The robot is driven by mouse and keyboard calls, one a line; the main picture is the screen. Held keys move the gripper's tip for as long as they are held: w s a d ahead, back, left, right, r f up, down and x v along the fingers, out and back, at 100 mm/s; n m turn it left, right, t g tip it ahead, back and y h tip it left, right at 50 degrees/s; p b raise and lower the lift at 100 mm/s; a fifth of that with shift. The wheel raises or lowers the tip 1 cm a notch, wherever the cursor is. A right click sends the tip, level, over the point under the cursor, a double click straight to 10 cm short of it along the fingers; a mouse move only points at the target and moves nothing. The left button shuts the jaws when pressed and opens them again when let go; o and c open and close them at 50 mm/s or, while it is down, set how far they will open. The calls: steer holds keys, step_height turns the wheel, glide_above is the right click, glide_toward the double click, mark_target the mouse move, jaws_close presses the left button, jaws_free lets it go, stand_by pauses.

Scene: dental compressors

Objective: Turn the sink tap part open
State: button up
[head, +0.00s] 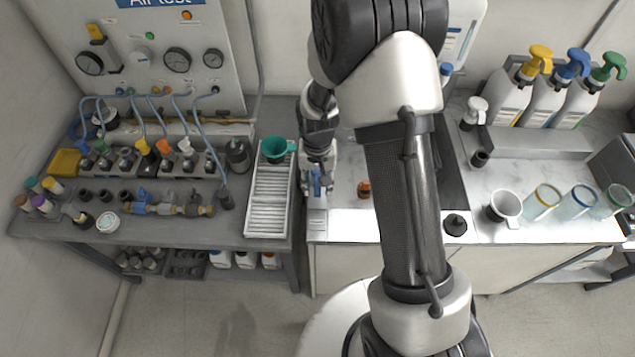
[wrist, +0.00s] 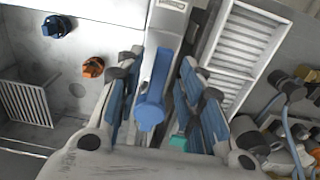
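The blue lever (wrist: 152,95), which looks like the sink tap's handle, is long with a rounded end. It lies between the two blue-padded fingers of my gripper (wrist: 160,100) in the wrist view. The fingers are apart, with a gap visible on each side of the lever. In the head view my gripper (head: 317,182) points down at the counter's left end, just right of the slatted rack. The spout cannot be made out, and my arm hides much of the sink.
The white slatted rack (head: 268,205) with a green funnel (head: 275,149) is close on the left. A small orange-topped item (head: 364,188) stands to the right. Valves and fittings (head: 165,209) fill the left bench. Pump bottles (head: 550,90) and beakers (head: 577,202) are far right.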

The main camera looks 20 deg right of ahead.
steer(key=shift+c, duration=0.4)
jaws_close()
stand_by(0.4)
